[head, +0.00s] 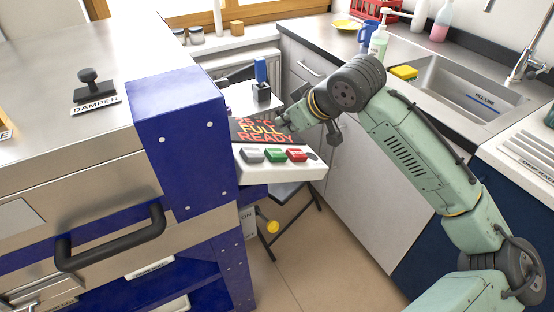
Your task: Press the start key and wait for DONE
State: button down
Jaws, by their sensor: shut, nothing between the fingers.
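The kiln's control box (275,172) sticks out from the blue side of the kiln. Its sloped front has a grey key (252,155), a green key (275,155) and a red key (297,155) in a row. I cannot read any label on the keys. The dark display (262,133) above them shows a temperature ending in °C, then FULL and READY; part of its top line is hidden. My gripper (284,121) is shut and empty, at the display's upper right edge, above and behind the keys, apart from them. Its fingertips are small and partly hard to make out.
The kiln's steel body has a black handle (110,240) and a DAMPER knob (92,85). A blue-topped item in a dark holder (262,90) stands behind the display. The sink (465,85) and a yellow sponge (404,72) are at right.

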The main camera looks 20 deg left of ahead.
aim_at(278, 152)
jog(key=shift+s+a+f+b, duration=0.15)
jog(key=shift+s+f+b, duration=0.1)
jog(key=shift+f, duration=0.3)
jog(key=shift+s+a+f+b, duration=0.15)
jog(key=shift+f+b, duration=0.15)
jog(key=shift+f, duration=0.25)
jog(key=shift+s+a+f+b, duration=0.15)
jog(key=shift+s+f+b, duration=0.1)
jog(key=shift+f, duration=0.3)
jog(key=shift+s+a+f, duration=0.1)
jog(key=shift+a+f, duration=0.05)
jog(key=shift+f, duration=0.2)
jog(key=shift+s+a+f+b, duration=0.1)
jog(key=shift+s+f+b, duration=0.1)
jog(key=shift+f+b, duration=0.35)
dwell(0.8)
jog(key=shift+r, duration=0.1)
jog(key=shift+w+d+r+p, duration=0.1)
jog(key=shift+w+r+p, duration=0.05)
jog(key=shift+r+p, duration=0.25)
jog(key=shift+w+d+r+p, duration=0.1)
jog(key=shift+w+r+p, duration=0.05)
jog(key=shift+r+p, duration=0.25)
jog(key=shift+r, duration=0.1)
